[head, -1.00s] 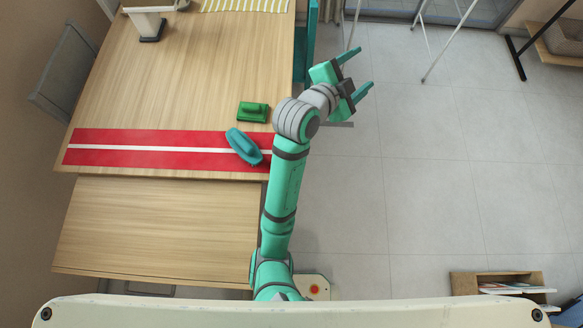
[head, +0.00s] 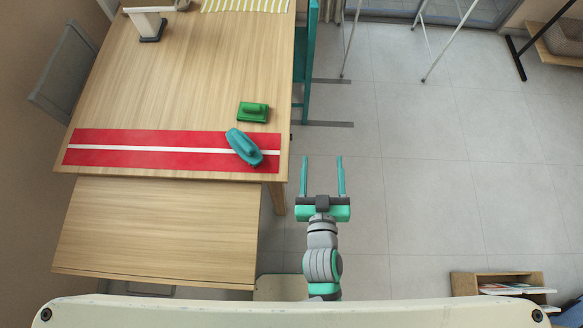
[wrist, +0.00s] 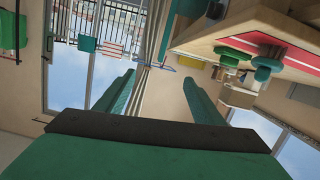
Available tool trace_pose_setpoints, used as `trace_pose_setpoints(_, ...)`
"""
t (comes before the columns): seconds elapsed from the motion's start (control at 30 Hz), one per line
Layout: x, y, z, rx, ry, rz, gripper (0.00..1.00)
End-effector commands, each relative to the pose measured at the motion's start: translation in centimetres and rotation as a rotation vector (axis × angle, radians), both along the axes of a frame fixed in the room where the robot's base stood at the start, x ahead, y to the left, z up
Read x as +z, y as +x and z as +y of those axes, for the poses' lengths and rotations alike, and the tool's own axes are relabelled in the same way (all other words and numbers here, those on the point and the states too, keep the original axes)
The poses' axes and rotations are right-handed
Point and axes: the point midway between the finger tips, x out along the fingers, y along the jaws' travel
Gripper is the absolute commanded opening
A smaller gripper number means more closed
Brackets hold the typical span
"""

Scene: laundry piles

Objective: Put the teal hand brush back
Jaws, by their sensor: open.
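The teal hand brush (head: 244,147) lies tilted across the right part of the red runner with a white stripe (head: 110,157) on the wooden table (head: 200,75). My gripper (head: 322,160) is open and empty, out over the floor to the right of the table edge. In the wrist view, the gripper's fingers (wrist: 158,95) are spread with nothing between them. The teal hand brush (wrist: 268,64) shows there at the upper right on the table.
A lower wooden surface (head: 160,225) adjoins the table's front. A teal chair (head: 305,60) stands at the table's right side. A white stand (head: 150,25) and a striped cloth (head: 245,5) are at the table's back. The floor at right is largely clear.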

Motion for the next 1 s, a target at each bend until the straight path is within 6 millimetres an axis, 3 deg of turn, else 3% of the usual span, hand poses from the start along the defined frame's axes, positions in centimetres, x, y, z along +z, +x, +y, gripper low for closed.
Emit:
trace_pose_setpoints(0.03, -0.9, -2.3, 0.6, 0.015, 0.000, 0.022, 0.62)
trace_pose_setpoints(0.2, -1.8, -8.6, 3.6, 0.062, 0.025, 0.044, 0.62)
trace_pose_setpoints(0.43, -0.9, -15.3, 6.9, 0.054, 0.081, 0.045, 0.62)
trace_pose_setpoints(0.63, 0.0, -17.5, 8.0, 0.029, 0.106, 0.036, 0.62)
trace_pose_setpoints(1.0, 0.1, -17.7, 8.1, 0.028, 0.107, 0.034, 0.62)
